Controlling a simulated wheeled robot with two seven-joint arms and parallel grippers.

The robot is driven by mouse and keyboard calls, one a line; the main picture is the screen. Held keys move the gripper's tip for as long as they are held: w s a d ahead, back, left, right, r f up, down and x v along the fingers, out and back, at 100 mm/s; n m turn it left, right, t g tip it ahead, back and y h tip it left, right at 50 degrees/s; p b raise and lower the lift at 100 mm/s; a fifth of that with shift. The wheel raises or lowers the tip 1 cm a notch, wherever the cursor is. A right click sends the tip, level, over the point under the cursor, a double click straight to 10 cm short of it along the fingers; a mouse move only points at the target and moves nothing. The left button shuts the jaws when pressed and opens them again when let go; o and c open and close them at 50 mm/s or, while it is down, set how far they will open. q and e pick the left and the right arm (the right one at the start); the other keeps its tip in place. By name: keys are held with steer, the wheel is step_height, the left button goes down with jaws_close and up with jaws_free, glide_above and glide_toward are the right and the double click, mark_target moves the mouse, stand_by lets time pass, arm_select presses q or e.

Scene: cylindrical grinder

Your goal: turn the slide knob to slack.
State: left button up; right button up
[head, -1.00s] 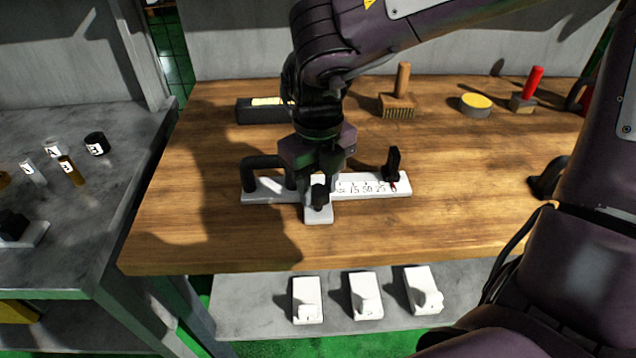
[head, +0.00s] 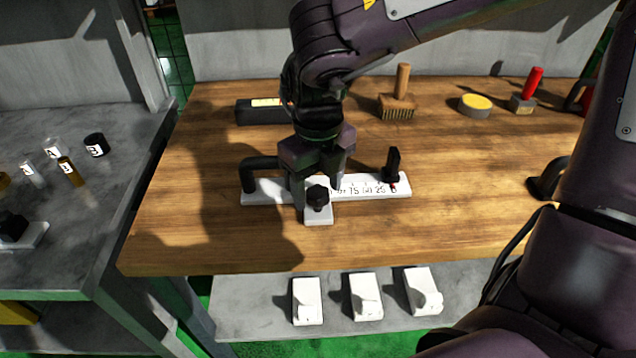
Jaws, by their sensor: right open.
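The slide knob (head: 318,197) is a small black lobed knob on the white slide (head: 319,215), which sits on a white scale bar (head: 372,187) with printed numbers. The bar lies on the wooden bench, with a black post at its left end and a black upright piece (head: 393,165) near its right end. My right gripper (head: 319,189) points down over the slide, its fingers apart, one on each side just behind the knob. Whether a finger touches the knob cannot be told. The gripper hides part of the bar. My left gripper is not in view.
Behind stand a dark block (head: 262,111), a brush (head: 397,98), a yellow-topped round tin (head: 475,104) and a red-handled tool (head: 529,90). White holders (head: 366,297) sit on the lower shelf. The bench front is clear.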

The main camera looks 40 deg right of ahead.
mark_target(318, 191)
step_height(318, 191, up, 7)
steer(key=shift+f+p, duration=0.1)
steer(key=shift+p, duration=0.3)
steer(key=shift+r, duration=0.5)
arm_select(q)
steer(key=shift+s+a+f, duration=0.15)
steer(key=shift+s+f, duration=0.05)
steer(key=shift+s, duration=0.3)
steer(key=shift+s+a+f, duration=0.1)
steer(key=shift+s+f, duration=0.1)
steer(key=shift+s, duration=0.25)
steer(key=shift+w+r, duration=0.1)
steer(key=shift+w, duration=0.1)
